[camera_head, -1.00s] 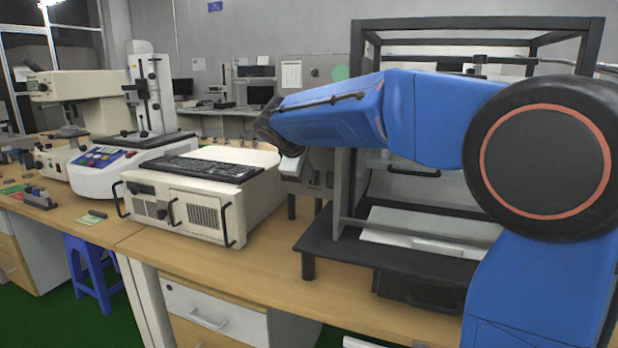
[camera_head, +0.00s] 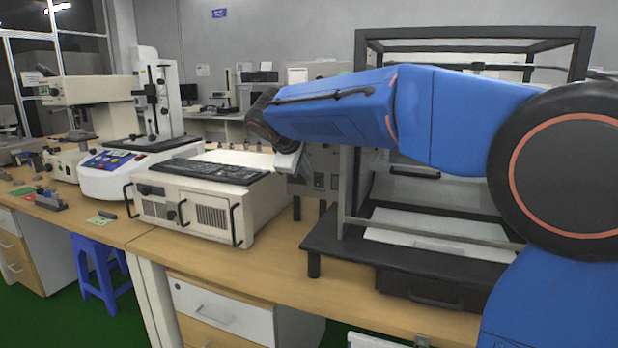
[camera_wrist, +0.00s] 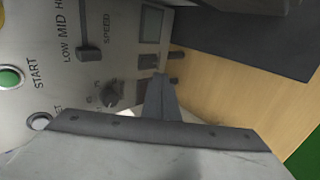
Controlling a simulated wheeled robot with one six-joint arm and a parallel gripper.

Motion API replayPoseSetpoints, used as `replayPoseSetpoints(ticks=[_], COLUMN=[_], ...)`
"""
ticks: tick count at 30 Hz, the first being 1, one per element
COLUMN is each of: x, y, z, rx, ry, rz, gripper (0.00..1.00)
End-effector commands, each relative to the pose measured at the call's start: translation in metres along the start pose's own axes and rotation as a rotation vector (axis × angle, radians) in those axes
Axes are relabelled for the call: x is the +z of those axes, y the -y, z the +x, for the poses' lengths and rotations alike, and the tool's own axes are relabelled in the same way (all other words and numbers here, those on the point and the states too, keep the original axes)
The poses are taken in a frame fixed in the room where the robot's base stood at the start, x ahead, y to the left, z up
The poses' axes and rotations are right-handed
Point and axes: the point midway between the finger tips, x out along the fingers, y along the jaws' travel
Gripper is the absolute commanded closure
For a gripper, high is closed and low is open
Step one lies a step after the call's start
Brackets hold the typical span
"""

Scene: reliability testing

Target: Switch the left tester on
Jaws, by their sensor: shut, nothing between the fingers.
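A grey tester panel (camera_wrist: 40,110) fills the left of the wrist view. It has a green START button (camera_wrist: 10,78), a pale button (camera_wrist: 40,122) with a partly hidden label, a rotary knob (camera_wrist: 112,94) and a SPEED slider (camera_wrist: 90,52) marked LOW, MID and HI. Small black switches (camera_wrist: 148,61) sit near the panel's edge. My gripper (camera_wrist: 160,80) is shut and empty, its tip beside these switches; I cannot tell whether it touches. In the head view a grey panelled unit (camera_head: 318,178) stands behind my arm, mostly hidden.
A black-framed enclosure (camera_head: 362,120) stands on the bench at right. A beige computer case (camera_head: 200,212) with a keyboard (camera_head: 212,170) on top stands left of my arm. Bare bench top (camera_head: 268,268) lies in front. A blue stool (camera_head: 95,270) stands at lower left.

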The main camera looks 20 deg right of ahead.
Motion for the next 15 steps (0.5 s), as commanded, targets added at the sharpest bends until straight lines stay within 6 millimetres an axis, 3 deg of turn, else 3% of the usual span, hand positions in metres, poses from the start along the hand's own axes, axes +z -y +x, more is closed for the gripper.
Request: replayPoseSetpoints(ticks=[6,15], x=[-0.001,0.000], y=[0.000,0.000], z=[-0.037,-0.061], rx=[0.001,0.000], ry=[-0.003,0.000], rz=[-0.001,-0.001], gripper=[1.00,1.00])
